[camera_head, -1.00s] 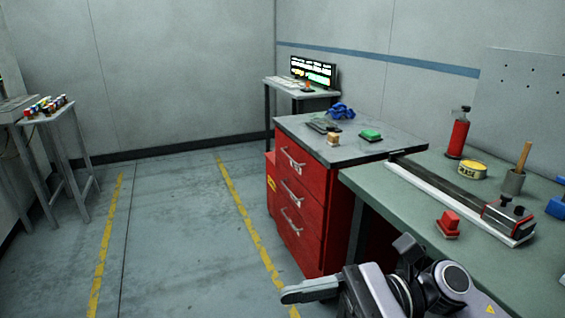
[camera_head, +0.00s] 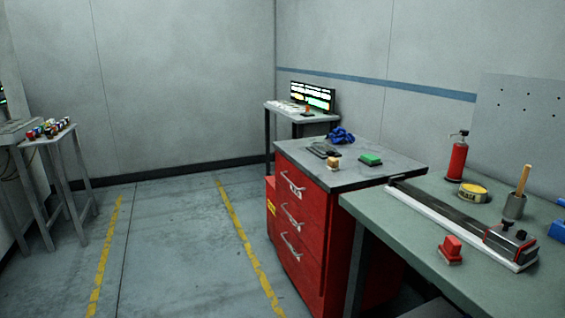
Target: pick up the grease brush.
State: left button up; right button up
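A wooden handle (camera_head: 523,180) stands upright, slightly tilted, in a dark grey cup (camera_head: 514,207) on the green-topped bench (camera_head: 400,222) at the right. It looks like the grease brush; its lower end is hidden inside the cup. Neither of my grippers is in view.
Near the cup are a yellow tin (camera_head: 472,192), a red spray bottle (camera_head: 457,158), a long rail device (camera_head: 455,222) and a red block (camera_head: 451,250). A red drawer cabinet (camera_head: 300,215) adjoins the bench. The floor (camera_head: 175,240) at left is clear.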

aim_at(527, 168)
jog(key=z, duration=1.35)
